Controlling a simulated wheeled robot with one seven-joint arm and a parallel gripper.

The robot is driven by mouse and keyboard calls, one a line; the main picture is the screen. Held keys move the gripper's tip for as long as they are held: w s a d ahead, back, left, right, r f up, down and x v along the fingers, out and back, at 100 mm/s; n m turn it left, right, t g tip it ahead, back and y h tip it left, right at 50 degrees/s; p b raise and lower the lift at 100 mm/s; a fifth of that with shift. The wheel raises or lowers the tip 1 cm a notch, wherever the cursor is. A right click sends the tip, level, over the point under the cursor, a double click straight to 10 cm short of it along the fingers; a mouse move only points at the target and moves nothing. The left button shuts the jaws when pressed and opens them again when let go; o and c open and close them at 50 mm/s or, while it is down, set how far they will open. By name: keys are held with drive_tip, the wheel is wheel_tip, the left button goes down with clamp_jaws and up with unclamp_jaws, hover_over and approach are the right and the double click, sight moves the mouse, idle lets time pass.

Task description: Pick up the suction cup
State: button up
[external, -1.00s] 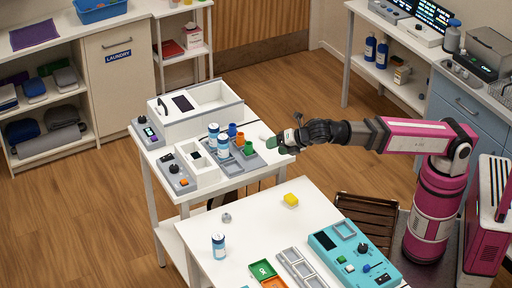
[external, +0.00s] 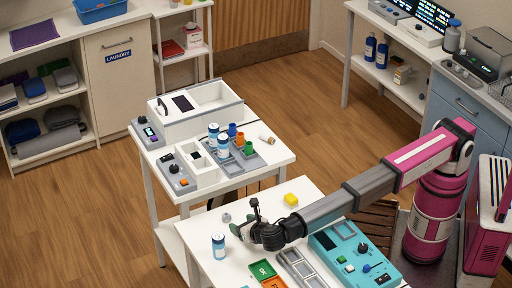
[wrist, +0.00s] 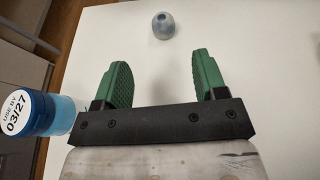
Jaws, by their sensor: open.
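The suction cup is likely the small translucent grey-blue dome (wrist: 163,25) on the white table in the wrist view. It also shows as a small grey piece (external: 227,217) near the table's left edge in the external view. My gripper (wrist: 162,85) is open and empty, its two green fingers spread apart. The dome lies beyond the fingertips, roughly in line with the gap between them, and is not touched. In the external view my gripper (external: 254,222) is low over the front table, just right of the dome.
A bottle with a blue cap (wrist: 38,112) stands close to my left finger; it also shows in the external view (external: 219,246).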

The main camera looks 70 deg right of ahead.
sight(228, 216)
drive_tip(key=x, duration=1)
drive_tip(key=shift+d+r, duration=0.1)
drive_tip(key=shift+d, duration=0.1)
drive_tip(key=c, duration=1)
